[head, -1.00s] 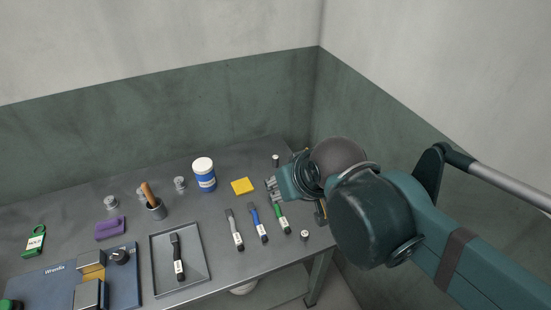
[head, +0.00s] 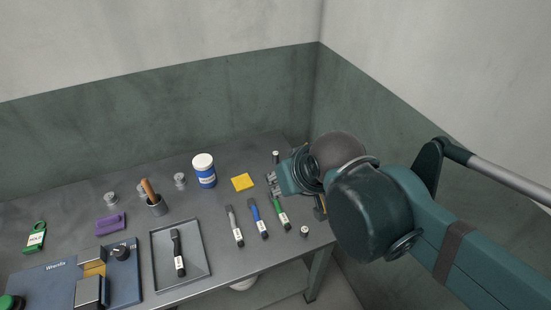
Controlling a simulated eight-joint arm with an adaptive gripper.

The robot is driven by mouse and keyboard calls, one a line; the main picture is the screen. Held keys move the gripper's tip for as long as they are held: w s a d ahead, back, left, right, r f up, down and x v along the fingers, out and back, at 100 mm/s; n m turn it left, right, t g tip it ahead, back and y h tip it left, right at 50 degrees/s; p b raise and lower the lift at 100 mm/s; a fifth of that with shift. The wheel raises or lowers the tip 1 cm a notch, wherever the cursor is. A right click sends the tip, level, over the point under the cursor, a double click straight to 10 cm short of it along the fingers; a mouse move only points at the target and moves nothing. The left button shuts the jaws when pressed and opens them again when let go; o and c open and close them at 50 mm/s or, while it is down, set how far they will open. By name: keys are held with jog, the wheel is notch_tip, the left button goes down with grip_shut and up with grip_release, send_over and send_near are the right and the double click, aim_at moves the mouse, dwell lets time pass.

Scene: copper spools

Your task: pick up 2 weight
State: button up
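Two smaller metal cylinders stand at the right, one near the back (head: 275,157) and one near the front edge (head: 304,231). I cannot tell which piece is number 2. My gripper (head: 272,184) is at the right of the bench, by the top of the green-handled brush (head: 281,215), well away from the left pieces. Its fingers are too small to read.
Brushes lie in front. A grey tray (head: 197,243) holds one brush. A blue scale-like device (head: 127,277) is front left.

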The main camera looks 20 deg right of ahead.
jog(key=w, duration=0.1)
jog(key=m+g+h+p, duration=0.3)
jog(key=m+g+p, duration=0.1)
jog(key=m+p, duration=0.6)
send_over(275, 153)
jog(key=s+a, duration=0.2)
notch_tip(275, 153, down, 13)
jog(key=shift+w+f, duration=0.15)
jog(key=shift+f, duration=0.1)
jog(key=shift+x, duration=1.3)
